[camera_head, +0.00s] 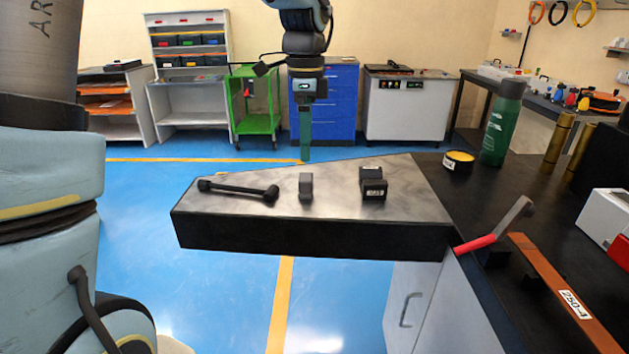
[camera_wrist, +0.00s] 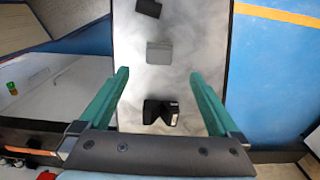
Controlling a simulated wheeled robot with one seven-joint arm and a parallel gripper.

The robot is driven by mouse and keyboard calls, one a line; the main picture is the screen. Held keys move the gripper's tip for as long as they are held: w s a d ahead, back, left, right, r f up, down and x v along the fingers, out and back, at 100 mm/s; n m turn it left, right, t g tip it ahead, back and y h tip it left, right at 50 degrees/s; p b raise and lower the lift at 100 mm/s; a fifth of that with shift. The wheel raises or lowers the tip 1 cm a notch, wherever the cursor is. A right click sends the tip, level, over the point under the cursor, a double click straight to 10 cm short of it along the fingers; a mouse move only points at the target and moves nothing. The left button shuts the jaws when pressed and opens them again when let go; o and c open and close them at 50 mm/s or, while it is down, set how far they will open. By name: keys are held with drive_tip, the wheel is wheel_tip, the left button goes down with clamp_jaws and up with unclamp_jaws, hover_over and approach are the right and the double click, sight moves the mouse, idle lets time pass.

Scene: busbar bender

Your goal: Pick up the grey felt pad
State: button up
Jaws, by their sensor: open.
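The grey felt pad (camera_head: 306,186) is a small grey piece on the metal-topped table, between a black bar-shaped tool (camera_head: 238,190) and a black block with a white label (camera_head: 373,183). In the wrist view the pad (camera_wrist: 159,52) looks like a flat grey rectangle, with a dark piece (camera_wrist: 148,8) above it and the black block (camera_wrist: 161,113) below it. My gripper (camera_head: 305,158) points down, apart from the pad and higher than the table. In the wrist view its green fingers (camera_wrist: 158,75) are spread wide with nothing between them, and the pad shows just beyond the tips.
The metal tabletop (camera_head: 270,218) is clear around the pad. To the right, a dark bench holds a green bottle (camera_head: 502,122), a yellow-black tape roll (camera_head: 459,160), brass cylinders (camera_head: 559,137) and a red-handled lever (camera_head: 497,226). Blue floor lies left and behind.

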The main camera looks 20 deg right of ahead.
sight(306, 176)
wheel_tip(306, 176, down, 9)
drive_tip(key=shift+a+r+p, duration=0.1)
drive_tip(key=shift+a+p, duration=0.05)
drive_tip(key=shift+p, duration=1)
drive_tip(key=c, duration=1.4)
wheel_tip(306, 176, up, 10)
drive_tip(key=shift+b, duration=1.05)
drive_tip(key=shift+c, duration=0.2)
